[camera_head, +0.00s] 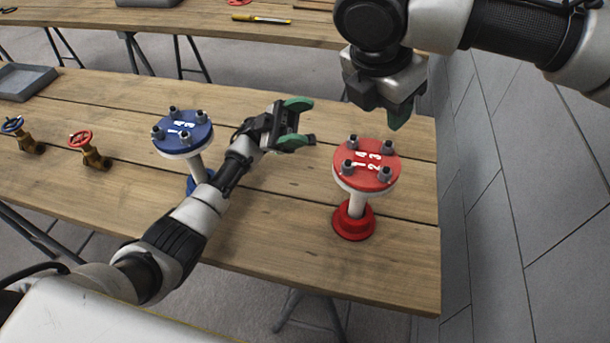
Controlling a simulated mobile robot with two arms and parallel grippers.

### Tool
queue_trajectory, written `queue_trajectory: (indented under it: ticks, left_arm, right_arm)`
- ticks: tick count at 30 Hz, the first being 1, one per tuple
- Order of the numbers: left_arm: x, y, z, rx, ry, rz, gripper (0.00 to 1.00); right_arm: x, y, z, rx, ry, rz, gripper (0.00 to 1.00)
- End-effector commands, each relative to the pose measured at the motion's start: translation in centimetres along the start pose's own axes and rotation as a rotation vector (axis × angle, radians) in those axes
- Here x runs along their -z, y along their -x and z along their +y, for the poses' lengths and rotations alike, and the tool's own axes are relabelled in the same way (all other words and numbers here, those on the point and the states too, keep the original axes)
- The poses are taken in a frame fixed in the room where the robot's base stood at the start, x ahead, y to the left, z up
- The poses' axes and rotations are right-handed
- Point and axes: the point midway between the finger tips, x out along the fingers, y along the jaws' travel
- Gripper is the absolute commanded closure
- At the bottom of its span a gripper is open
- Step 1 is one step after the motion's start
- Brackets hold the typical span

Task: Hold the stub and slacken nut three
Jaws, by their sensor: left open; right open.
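The red stub (351,206) stands upright on the table, with a round red flange (366,165) on a white neck and a red foot. Its top carries white numbers and several grey nuts. The nut nearest the number 3, nut three (386,147), appears to be the upper-right one. My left gripper (297,123) is open and empty, left of the red flange and apart from it, its green-tipped jaws pointing right. My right gripper (398,110) hangs above and behind the flange, fingers down, clear of the nuts; its far finger is mostly hidden.
A similar blue stub (182,133) stands left, partly behind my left arm. Valves with red (80,139) and blue (12,125) handwheels and a grey tray (25,80) lie further left. A grey wall (520,180) runs along the right. The table's front right is clear.

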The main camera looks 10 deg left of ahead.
Motion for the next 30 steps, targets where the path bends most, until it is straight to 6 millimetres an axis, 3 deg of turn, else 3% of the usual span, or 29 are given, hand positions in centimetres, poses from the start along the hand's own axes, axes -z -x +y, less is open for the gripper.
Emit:
queue_trajectory:
  ticks: [1, 3, 12, 20, 30]
  left_arm:
    - [0.2, 0.9, 1.9, -0.010, 0.073, -0.072, 0.38]
    - [-0.8, 1.0, 3.5, -0.018, 0.191, -0.216, 0.38]
    - [-4.4, 2.1, 8.4, 0.089, 0.473, -0.708, 0.38]
    - [-5.5, 2.1, 9.3, 0.140, 0.512, -0.813, 0.38]
    - [-9.5, -1.9, 9.7, 0.140, 0.511, -0.808, 0.38]
  right_arm:
    - [0.0, 0.0, 0.0, 0.000, 0.000, 0.000, 0.57]
    - [0.0, 0.0, 0.0, 0.000, 0.000, 0.000, 0.57]
    - [0.0, 0.0, 0.0, 0.000, 0.000, 0.000, 0.57]
    - [0.0, 0.0, 0.0, 0.000, 0.000, 0.000, 0.57]
    - [0.0, 0.0, 0.0, 0.000, 0.000, 0.000, 0.57]
